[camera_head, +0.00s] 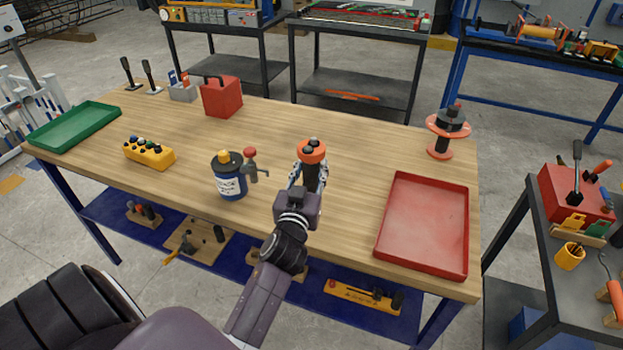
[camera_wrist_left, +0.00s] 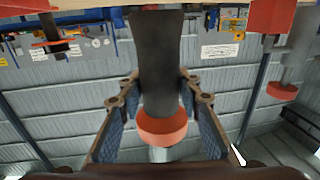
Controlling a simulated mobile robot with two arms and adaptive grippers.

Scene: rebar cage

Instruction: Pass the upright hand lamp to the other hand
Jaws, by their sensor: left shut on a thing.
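The hand lamp (camera_head: 312,150) has an orange ring at its top and a dark body. It is upright over the middle of the wooden table. My left gripper (camera_head: 309,174) is shut around its dark body, just below the orange ring. In the left wrist view the lamp's black body (camera_wrist_left: 162,50) stands between the fingers (camera_wrist_left: 160,84), with the orange end (camera_wrist_left: 162,130) below it in that picture. I cannot tell if the lamp's base touches the tabletop. My right gripper is not in view.
On the table (camera_head: 290,245) are a red tray (camera_head: 425,230) at right, an orange-and-black spool (camera_head: 447,130) behind it, a blue can (camera_head: 228,178) and small tap to the left, a yellow button box (camera_head: 149,153), a red box (camera_head: 221,97) and a green tray (camera_head: 72,127). Wood behind the lamp is clear.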

